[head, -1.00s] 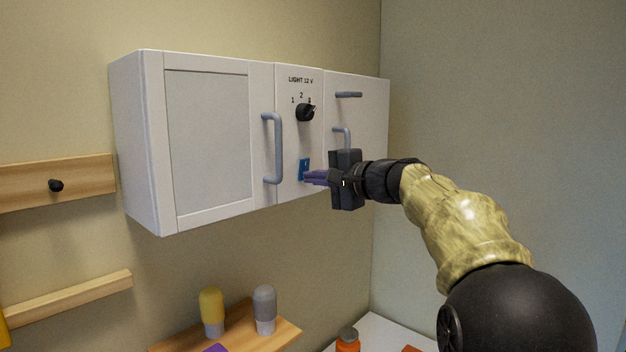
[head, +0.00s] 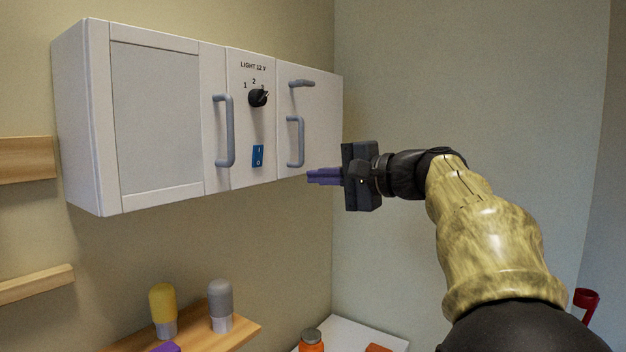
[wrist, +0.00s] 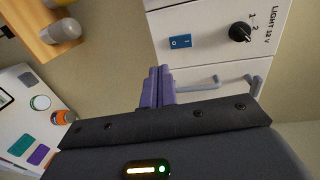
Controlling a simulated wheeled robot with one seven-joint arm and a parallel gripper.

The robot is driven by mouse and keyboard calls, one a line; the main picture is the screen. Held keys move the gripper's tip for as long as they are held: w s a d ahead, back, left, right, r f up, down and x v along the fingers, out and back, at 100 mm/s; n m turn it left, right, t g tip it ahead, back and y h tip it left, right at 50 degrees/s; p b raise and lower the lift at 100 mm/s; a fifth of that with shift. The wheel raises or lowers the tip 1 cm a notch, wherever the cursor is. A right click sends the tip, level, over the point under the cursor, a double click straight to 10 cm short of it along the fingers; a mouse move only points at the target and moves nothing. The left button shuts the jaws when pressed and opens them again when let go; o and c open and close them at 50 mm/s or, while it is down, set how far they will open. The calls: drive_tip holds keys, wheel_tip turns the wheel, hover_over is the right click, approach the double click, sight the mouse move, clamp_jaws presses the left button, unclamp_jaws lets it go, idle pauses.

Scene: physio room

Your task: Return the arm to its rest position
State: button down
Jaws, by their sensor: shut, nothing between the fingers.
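My gripper (head: 325,176) is shut and empty, its purple fingers pointing left in the head view. It is in front of the lower right part of the white wall cabinet (head: 150,120), to the right of the blue rocker switch (head: 258,156) and apart from it. In the wrist view the closed fingers (wrist: 157,86) show at the middle, with the blue switch (wrist: 180,42) beyond them. The black knob (head: 258,97) sits above the switch under the label "LIGHT 12 V", its pointer toward the upper right.
Grey handles (head: 225,130) stick out from the cabinet doors. Below, a wooden shelf (head: 245,333) holds a yellow-topped bottle (head: 162,302) and a grey-topped one (head: 220,300). An orange jar (head: 312,342) stands on a white surface (head: 345,330). The wall right of the cabinet is bare.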

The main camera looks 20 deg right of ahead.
drive_tip(key=s+a+f+n+g+h, duration=0.1)
drive_tip(key=a+f+g+h, duration=0.15)
drive_tip(key=f, duration=1.15)
drive_tip(key=s+a+f+g+h, duration=0.1)
drive_tip(key=f+g+h, duration=0.25)
drive_tip(key=f, duration=1.05)
drive_tip(key=s+a+f+n+g+h, duration=0.1)
drive_tip(key=s+f+n, duration=0.3)
drive_tip(key=s+f, duration=0.4)
drive_tip(key=s+a+f+n+g+h, duration=0.2)
drive_tip(key=s+f+n, duration=0.3)
drive_tip(key=s+f, duration=0.4)
wheel_tip(320, 180, down, 4)
drive_tip(key=shift+r+n+g+h, duration=0.1)
drive_tip(key=shift+n+g+h, duration=0.2)
drive_tip(key=shift+g+h, duration=0.45)
